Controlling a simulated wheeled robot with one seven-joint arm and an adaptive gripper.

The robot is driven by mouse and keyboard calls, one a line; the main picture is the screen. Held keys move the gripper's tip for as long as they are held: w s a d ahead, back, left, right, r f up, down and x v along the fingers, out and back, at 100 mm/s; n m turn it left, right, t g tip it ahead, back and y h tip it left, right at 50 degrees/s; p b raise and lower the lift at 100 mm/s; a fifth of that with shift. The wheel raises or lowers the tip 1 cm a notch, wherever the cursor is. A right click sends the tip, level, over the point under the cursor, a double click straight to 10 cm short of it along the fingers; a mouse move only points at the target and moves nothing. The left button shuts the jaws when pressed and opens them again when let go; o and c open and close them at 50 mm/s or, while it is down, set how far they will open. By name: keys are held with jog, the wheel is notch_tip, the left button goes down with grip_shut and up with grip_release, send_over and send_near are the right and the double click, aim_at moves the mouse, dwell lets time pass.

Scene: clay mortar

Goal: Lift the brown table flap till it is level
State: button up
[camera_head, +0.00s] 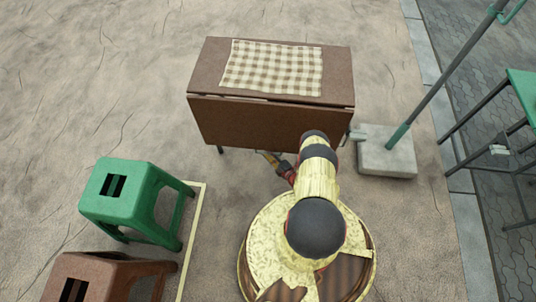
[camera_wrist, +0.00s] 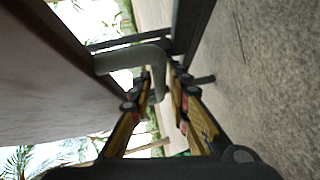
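The brown table flap (camera_head: 260,120) hangs down from the near edge of the brown table (camera_head: 207,70) in the head view. In the wrist view the flap (camera_wrist: 45,85) fills the left side as a broad brown panel. My gripper (camera_head: 269,157) is at the flap's lower edge in the head view, its tips partly hidden by the flap. A grey bent bar (camera_wrist: 135,58) under the table shows just beyond the fingertips. Contact with the flap cannot be told.
A checkered cloth (camera_head: 272,68) lies on the tabletop. A green stool (camera_head: 120,190) and a brown stool (camera_head: 105,275) stand at the left. A pole (camera_head: 445,75) on a concrete block (camera_head: 387,158) stands right of the table. Open ground lies left of the table.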

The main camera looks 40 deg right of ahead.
jog(key=shift+c, duration=1.2)
grip_shut()
